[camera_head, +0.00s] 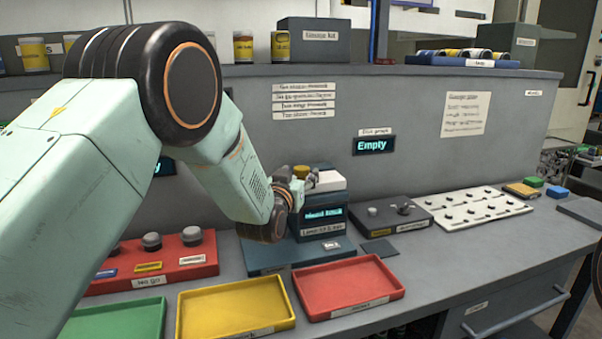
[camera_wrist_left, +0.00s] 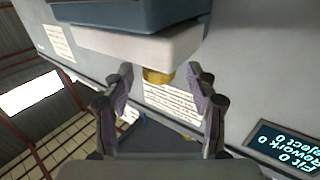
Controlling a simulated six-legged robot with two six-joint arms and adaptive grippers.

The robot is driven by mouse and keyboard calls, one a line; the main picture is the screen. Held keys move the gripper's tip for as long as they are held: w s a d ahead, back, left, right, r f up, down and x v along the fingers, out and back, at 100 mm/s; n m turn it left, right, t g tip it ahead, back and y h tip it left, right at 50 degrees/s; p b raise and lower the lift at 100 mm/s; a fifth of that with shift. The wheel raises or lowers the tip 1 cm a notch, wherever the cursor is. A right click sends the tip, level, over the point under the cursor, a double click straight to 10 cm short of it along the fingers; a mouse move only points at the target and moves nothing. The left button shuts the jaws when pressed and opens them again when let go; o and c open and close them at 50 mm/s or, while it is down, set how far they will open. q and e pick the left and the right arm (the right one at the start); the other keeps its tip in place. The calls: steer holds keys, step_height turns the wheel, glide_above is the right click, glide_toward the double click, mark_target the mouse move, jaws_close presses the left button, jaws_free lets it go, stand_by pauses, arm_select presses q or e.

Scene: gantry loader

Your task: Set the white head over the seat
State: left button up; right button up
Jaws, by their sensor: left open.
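The white head (camera_head: 330,181) is a pale block on top of a dark blue unit with a lit display (camera_head: 322,214), at mid-bench. In the left wrist view the white head (camera_wrist_left: 150,45) shows upside down, with a brass knob (camera_wrist_left: 158,76) sticking out of it. My left gripper (camera_wrist_left: 160,72) is open, with one finger on each side of the knob and a visible gap to each. In the head view my left gripper (camera_head: 309,180) is beside the white head, partly covering the unit. I cannot make out the seat. My right gripper is not in view.
Red (camera_head: 347,307), yellow (camera_head: 180,334) and green trays (camera_head: 110,327) line the bench front. A red rack (camera_head: 140,281) with grey knobs stands behind them. A grey box (camera_head: 395,216) and white pegged board (camera_head: 500,211) lie to the right. A grey panel (camera_head: 410,170) rises behind.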

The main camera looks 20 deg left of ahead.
arm_select(q)
steer(key=shift+w, duration=1.25)
steer(key=shift+c, duration=0.4)
jaws_close()
